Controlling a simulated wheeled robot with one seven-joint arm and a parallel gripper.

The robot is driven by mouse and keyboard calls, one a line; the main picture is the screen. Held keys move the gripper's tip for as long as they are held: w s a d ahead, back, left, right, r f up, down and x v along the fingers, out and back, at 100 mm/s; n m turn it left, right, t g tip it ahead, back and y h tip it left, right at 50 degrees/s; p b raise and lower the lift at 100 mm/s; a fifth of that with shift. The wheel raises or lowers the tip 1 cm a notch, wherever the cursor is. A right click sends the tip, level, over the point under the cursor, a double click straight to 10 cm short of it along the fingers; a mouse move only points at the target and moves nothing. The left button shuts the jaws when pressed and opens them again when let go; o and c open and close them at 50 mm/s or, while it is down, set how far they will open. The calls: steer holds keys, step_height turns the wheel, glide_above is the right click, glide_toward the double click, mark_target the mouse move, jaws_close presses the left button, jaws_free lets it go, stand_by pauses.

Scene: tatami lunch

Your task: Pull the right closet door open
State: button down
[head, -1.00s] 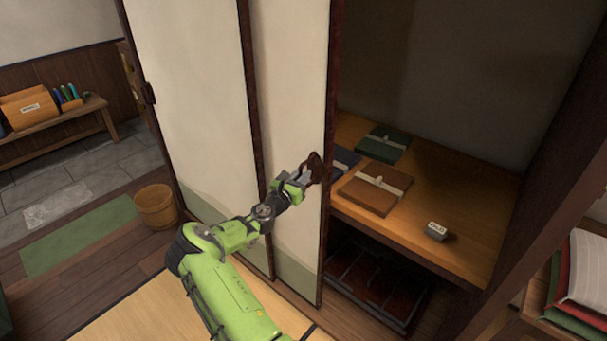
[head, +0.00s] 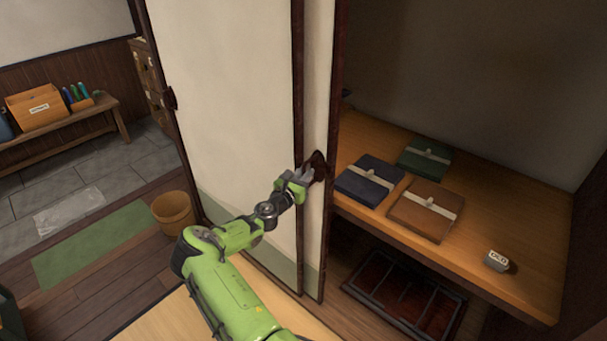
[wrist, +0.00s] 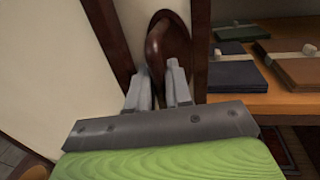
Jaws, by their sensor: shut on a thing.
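The right closet door (head: 314,100) is a pale sliding panel with a dark wooden frame. In the head view it stands mostly overlapped with the left door (head: 235,95), and only a narrow strip of it shows. Its dark brown handle (head: 319,165) is near its right edge. My gripper (head: 307,174) is at that handle. In the wrist view the gripper's fingers (wrist: 158,88) are shut on the lower part of the handle (wrist: 168,45). The closet's right side is open to view.
A wooden shelf (head: 490,225) inside holds a blue folded item (head: 369,180), a green one (head: 425,158), a brown one (head: 425,210) and a small labelled block (head: 496,261). A dark rack (head: 405,296) lies below. A wooden bucket (head: 174,212) stands left of the doors.

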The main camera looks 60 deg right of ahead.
steer(key=shift+f, duration=0.1)
steer(key=c, duration=1.2)
jaws_free()
steer(key=a, duration=1)
steer(key=a+p, duration=0.1)
steer(key=a, duration=0.4)
steer(key=shift+s+a, duration=0.35)
steer(key=shift+a, duration=0.05)
